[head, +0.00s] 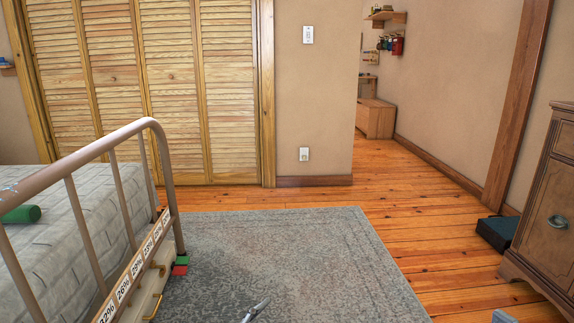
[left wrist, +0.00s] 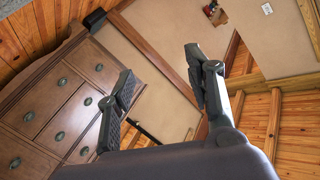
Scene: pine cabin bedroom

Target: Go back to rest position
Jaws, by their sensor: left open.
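My left gripper (left wrist: 158,72) fills the lower middle of the left wrist view. Its two dark fingers stand wide apart with nothing between them. In the head view, a small grey metallic piece shows at the bottom edge over the rug; I cannot tell for sure which part it is.
A bed with a metal rail (head: 70,165) and a green roll (head: 22,214) is at left. A rug (head: 300,250) covers the middle floor, mostly clear. A wooden dresser (head: 545,200) stands at right, beside a dark box (head: 496,233). Louvered doors (head: 150,100) are behind.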

